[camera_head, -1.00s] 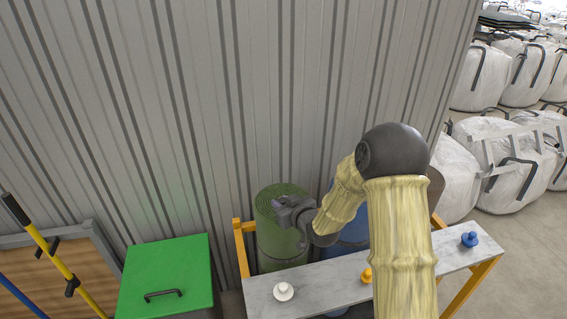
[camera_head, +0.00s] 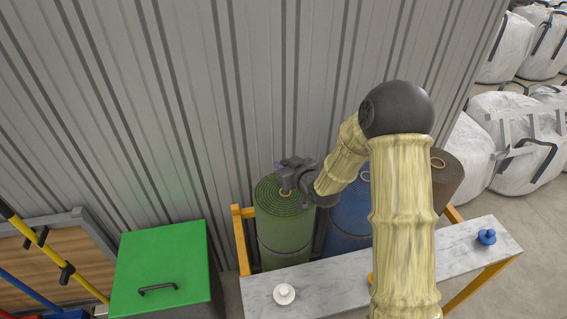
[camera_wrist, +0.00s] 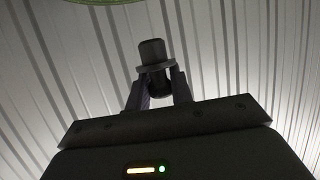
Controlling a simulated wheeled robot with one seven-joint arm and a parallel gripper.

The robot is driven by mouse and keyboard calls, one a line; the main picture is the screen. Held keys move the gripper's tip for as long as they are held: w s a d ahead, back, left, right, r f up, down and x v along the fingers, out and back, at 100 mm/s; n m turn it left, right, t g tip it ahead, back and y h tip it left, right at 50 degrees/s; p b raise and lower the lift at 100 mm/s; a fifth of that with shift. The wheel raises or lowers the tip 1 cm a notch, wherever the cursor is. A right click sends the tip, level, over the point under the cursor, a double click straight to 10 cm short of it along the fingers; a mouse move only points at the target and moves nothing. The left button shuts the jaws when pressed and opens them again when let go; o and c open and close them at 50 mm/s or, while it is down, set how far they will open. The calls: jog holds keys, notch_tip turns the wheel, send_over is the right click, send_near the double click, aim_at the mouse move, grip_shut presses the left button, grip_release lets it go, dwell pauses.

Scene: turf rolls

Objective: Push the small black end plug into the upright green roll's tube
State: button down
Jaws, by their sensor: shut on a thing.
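The green roll (camera_head: 285,238) stands upright behind the bench, with its spiral top facing up and a pale tube rim near the middle. My gripper (camera_head: 285,187) is over that top, close to the tube rim, and partly covers it. In the wrist view my gripper (camera_wrist: 158,85) is shut on the black end plug (camera_wrist: 152,52), which has a stem and a wider flange. The plug cannot be made out in the head view. Only a green curved edge (camera_wrist: 90,2) shows at the top of the wrist view. Whether the plug touches the tube cannot be told.
A blue roll (camera_head: 347,218) and a brown roll (camera_head: 448,175) stand to the right, partly behind my arm. The marble bench (camera_head: 330,283) in front carries a white plug (camera_head: 284,294), a blue plug (camera_head: 487,237) and a mostly hidden yellow one. A green-lidded box (camera_head: 160,262) stands left; a ribbed wall is behind.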

jog(key=shift+s+d+r, duration=0.1)
jog(key=shift+s+d, duration=0.05)
jog(key=shift+s, duration=0.25)
jog(key=shift+d+b, duration=0.15)
jog(key=shift+b, duration=0.4)
jog(key=shift+f+b, duration=0.6)
jog(key=shift+f, duration=0.25)
notch_tip(320, 180, down, 4)
jog(key=b, duration=0.3)
jog(key=shift+w+b, duration=0.1)
jog(key=shift+b, duration=0.25)
jog(key=shift+b, duration=0.65)
jog(key=shift+f+b, duration=1.65)
jog(key=shift+f, duration=0.05)
dwell(0.4)
jog(key=c, duration=1.1)
grip_release()
jog(key=shift+c, duration=0.2)
